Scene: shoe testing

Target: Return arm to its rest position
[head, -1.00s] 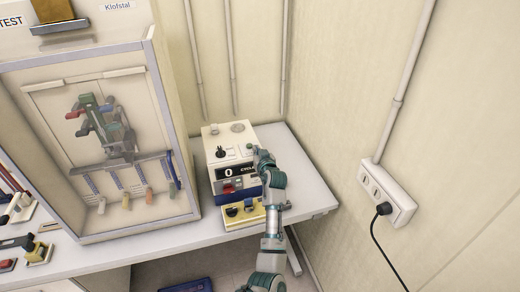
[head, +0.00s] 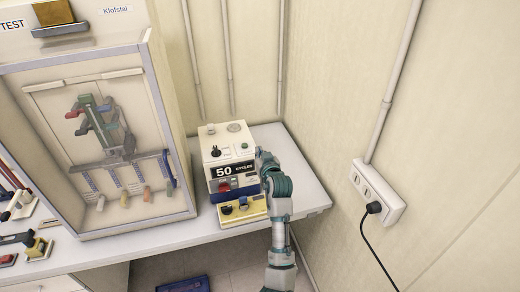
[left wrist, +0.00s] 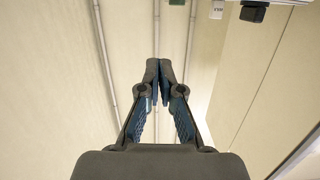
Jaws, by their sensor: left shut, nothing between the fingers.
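My left arm (head: 280,210) rises from the bottom of the head view, along the right side of the control box. My left gripper (head: 263,156) is by the box's upper right edge, seen small and partly hidden by the arm. In the left wrist view the same gripper (left wrist: 159,70) has its two fingertips together with nothing between them, against the cream wall. The control box (head: 226,160) is cream, with a dark display reading "50 CYCLES", a red switch and knobs on top. I cannot tell whether the gripper touches the box. My right gripper is not in view.
A glass-fronted test cabinet (head: 172,110) stands left of the box on the white table (head: 310,198). A yellow panel (head: 243,211) sits in front of the box. A wall socket (head: 379,188) with a black plug is at right. Bare tabletop lies right of the arm.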

